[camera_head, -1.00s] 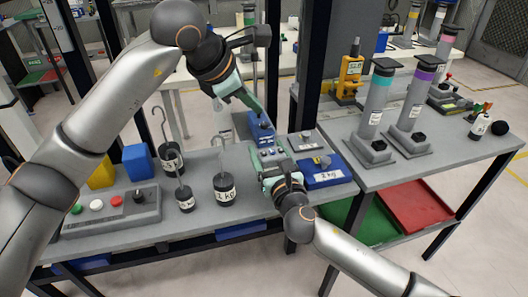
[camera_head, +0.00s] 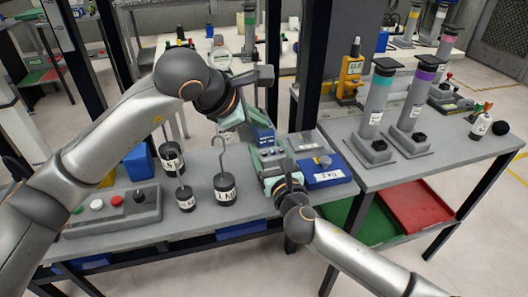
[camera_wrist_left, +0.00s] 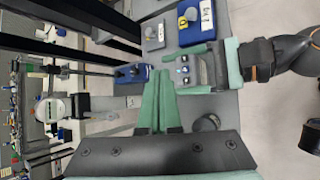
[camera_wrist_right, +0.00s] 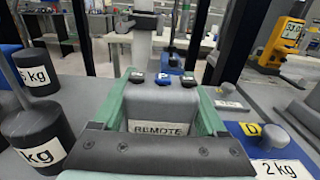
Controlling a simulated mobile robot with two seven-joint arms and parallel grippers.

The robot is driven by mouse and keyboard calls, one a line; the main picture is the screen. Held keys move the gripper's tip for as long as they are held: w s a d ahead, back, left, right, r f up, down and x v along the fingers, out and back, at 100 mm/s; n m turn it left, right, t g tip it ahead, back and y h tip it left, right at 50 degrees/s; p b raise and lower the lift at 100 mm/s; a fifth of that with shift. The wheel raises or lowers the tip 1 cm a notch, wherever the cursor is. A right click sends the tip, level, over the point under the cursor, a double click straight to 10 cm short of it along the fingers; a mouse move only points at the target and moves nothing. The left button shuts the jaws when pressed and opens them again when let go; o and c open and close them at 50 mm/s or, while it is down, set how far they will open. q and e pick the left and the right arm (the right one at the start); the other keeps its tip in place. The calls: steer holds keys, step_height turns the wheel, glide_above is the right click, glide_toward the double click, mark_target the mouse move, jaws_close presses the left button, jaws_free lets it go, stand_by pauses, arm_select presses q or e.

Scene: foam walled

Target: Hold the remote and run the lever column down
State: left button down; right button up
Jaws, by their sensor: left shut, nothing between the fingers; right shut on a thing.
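The grey remote (camera_wrist_right: 160,108), labelled REMOTE with several blue-and-dark buttons on its top end, is held between the green fingers of my right gripper (camera_wrist_right: 165,100). The remote and its buttons also show in the left wrist view (camera_wrist_left: 187,72).
Hook weights (camera_head: 224,188) stand left of the remote, near a control box (camera_head: 115,207) with coloured buttons. Banded grey columns (camera_head: 376,105) stand on the right bench. A dark frame post (camera_head: 313,70) rises behind.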

arm_select(q)
steer(key=shift+f, duration=2.45)
arm_select(e)
steer(key=shift+f, duration=0.1)
arm_select(q)
steer(key=shift+f, duration=0.15)
steer(key=shift+f, duration=0.3)
steer(key=shift+f, duration=0.55)
stand_by(0.4)
steer(key=shift+r, duration=0.25)
stand_by(0.3)
steer(key=shift+r, duration=0.8)
steer(key=shift+r, duration=0.1)
step_height(320, 180, up, 5)
steer(key=shift+f, duration=0.1)
